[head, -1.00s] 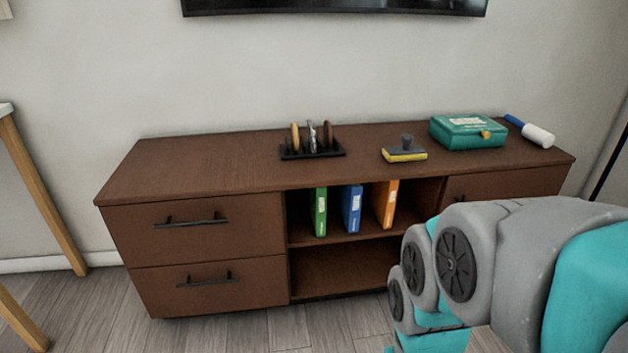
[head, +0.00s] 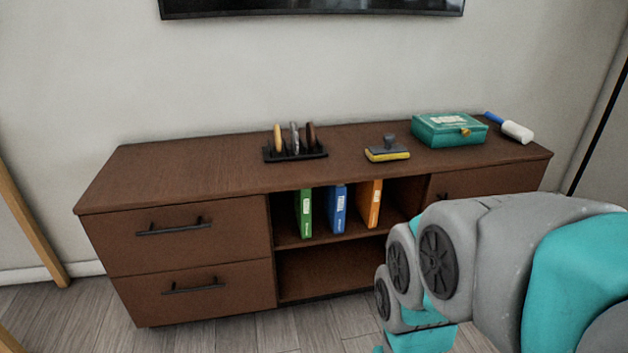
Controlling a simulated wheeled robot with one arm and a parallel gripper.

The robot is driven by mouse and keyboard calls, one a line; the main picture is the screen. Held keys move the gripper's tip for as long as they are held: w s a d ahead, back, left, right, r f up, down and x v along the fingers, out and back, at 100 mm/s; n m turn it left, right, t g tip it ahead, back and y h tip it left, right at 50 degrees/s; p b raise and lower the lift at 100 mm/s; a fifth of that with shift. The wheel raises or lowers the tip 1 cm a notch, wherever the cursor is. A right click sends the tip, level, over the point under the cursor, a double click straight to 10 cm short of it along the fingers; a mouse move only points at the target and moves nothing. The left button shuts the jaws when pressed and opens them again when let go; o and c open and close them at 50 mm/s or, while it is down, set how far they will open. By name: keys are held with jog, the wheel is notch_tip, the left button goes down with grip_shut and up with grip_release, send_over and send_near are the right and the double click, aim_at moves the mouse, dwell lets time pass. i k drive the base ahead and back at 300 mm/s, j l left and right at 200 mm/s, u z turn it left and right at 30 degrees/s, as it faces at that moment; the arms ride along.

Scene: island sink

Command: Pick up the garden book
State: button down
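Three books stand upright and apart on the upper shelf of the brown cabinet's open middle section: a green book (head: 305,213), a blue book (head: 338,209) and an orange book (head: 373,204). Their spine labels are too small to read, so I cannot tell for sure which is the garden book. My arm fills the lower right of the head view, in front of the cabinet's right part. My gripper is not in view.
The brown cabinet (head: 200,172) carries a black rack with several upright items (head: 295,152), a yellow-and-grey brush (head: 388,150), a teal box (head: 449,130) and a white-and-blue roller (head: 516,132). The shelf below the books (head: 325,272) is empty. Wooden legs (head: 33,232) stand at left.

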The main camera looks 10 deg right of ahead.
aim_at(301, 198)
jog(key=i+l, duration=0.15)
jog(key=l, duration=0.3)
jog(key=i+l+u, duration=0.15)
jog(key=l, duration=0.7)
jog(key=i+l+u, duration=0.1)
jog(key=l, duration=0.35)
jog(key=i+l, duration=0.15)
jog(key=l, duration=0.3)
jog(key=i, duration=0.35)
jog(key=l+u, duration=0.05)
